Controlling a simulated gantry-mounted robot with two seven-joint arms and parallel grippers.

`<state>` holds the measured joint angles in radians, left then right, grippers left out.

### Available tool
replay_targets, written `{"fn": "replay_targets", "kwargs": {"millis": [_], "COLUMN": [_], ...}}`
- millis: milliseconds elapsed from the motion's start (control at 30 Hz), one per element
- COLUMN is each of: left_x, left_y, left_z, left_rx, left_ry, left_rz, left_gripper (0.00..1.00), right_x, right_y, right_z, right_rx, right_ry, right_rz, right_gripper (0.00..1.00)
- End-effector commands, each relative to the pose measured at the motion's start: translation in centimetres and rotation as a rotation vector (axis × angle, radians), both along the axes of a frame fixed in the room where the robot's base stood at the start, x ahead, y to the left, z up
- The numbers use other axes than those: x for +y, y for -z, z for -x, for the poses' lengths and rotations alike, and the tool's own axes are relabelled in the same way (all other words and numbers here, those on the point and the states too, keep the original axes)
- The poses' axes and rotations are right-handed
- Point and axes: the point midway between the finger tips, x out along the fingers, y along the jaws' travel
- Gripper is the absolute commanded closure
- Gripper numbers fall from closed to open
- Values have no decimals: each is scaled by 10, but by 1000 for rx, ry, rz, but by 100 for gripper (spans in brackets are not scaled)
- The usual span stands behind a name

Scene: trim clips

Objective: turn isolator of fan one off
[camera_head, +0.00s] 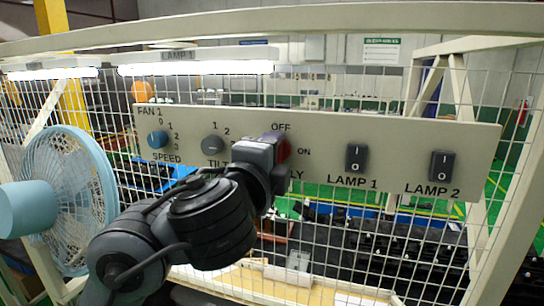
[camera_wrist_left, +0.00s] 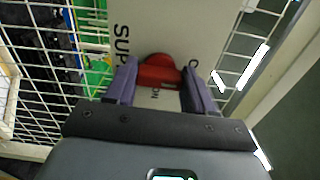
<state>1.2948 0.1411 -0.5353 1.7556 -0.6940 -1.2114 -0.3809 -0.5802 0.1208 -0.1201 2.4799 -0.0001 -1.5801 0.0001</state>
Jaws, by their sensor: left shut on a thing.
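The isolator is a red knob on the beige control panel (camera_head: 320,130), between the labels OFF above and ON at its right. In the left wrist view the red knob (camera_wrist_left: 158,72) sits between the two purple fingers of my left gripper (camera_wrist_left: 158,85). In the head view my left gripper (camera_head: 274,152) is at the panel and hides most of the knob and part of the SUPPLY label. It is shut on the knob. Which way the knob points is hard to tell. My right gripper is not in view.
The blue speed knob (camera_head: 157,139) and grey tilt knob (camera_head: 212,145) are left of the isolator. The lamp 1 switch (camera_head: 356,158) and lamp 2 switch (camera_head: 443,165) are at its right. A blue fan (camera_head: 68,185) stands left, before the wire mesh. Two lamp tubes (camera_head: 195,68) glow above.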

Motion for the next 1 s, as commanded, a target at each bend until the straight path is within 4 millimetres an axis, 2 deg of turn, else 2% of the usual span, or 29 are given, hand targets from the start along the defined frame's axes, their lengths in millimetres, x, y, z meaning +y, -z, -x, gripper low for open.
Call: {"fn": "replay_targets", "kwargs": {"millis": [633,667,800,833,1000], "left_x": [0,0,0,0,0], "left_y": [4,4,3,3,2], "left_z": [-2,-2,-2,-2,-1], "left_rx": [24,24,23,22,20], "left_ry": [-3,-3,-2,-2,-1], "left_rz": [52,52,53,52,52], "left_gripper": [77,45,24,21,21], "right_x": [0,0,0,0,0], "right_y": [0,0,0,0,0], "right_z": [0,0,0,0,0], "right_rx": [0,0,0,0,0], "right_ry": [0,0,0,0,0], "right_rz": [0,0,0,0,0], "right_gripper": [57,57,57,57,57]}}
